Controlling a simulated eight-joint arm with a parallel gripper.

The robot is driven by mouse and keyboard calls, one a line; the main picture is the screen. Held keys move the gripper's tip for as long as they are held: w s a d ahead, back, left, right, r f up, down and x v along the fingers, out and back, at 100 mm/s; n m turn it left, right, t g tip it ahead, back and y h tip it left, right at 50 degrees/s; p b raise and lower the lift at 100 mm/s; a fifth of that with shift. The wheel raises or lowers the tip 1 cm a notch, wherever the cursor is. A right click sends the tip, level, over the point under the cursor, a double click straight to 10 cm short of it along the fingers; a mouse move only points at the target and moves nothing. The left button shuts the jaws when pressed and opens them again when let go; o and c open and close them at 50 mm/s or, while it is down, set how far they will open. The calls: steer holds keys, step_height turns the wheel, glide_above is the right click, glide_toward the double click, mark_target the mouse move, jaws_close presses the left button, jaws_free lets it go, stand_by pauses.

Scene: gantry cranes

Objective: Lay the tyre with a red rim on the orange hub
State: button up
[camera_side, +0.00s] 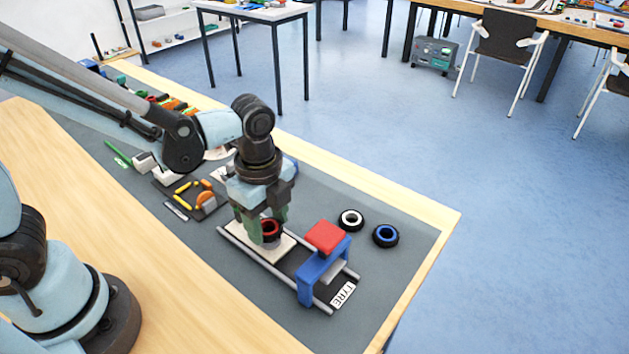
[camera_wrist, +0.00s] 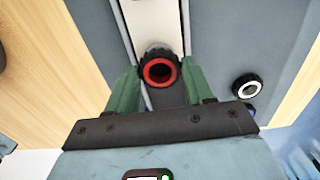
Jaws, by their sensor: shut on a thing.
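The tyre with a red rim (camera_side: 271,229) is between the green fingers of my gripper (camera_side: 262,226), which is shut on it. It also shows in the wrist view (camera_wrist: 159,71), with a finger on each side. The tyre is over the white plate (camera_side: 285,249) between two grey rails; I cannot tell whether it touches the plate. No orange hub shows clearly. An orange rounded piece (camera_side: 207,201) lies on a dark plate to the left of my gripper, but I cannot tell whether it is the hub. My gripper may hide part of the white plate.
A blue gantry (camera_side: 322,268) with a red top (camera_side: 326,237) straddles the rails just right of my gripper. A "TYRE" label (camera_side: 343,294) lies at the rail end. A white-rimmed tyre (camera_side: 351,220) and a blue-rimmed tyre (camera_side: 386,235) lie on the mat beyond the gantry.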

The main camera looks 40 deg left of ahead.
steer(key=shift+f, duration=0.6)
stand_by(0.8)
steer(key=o, duration=1.1)
steer(key=shift+c, duration=0.2)
steer(key=shift+r, duration=3.5)
steer(key=s+a+r+n+t, duration=0.1)
steer(key=a+r+n+t, duration=0.3)
steer(key=n, duration=1.4)
steer(key=a+t, duration=0.3)
steer(key=a, duration=0.3)
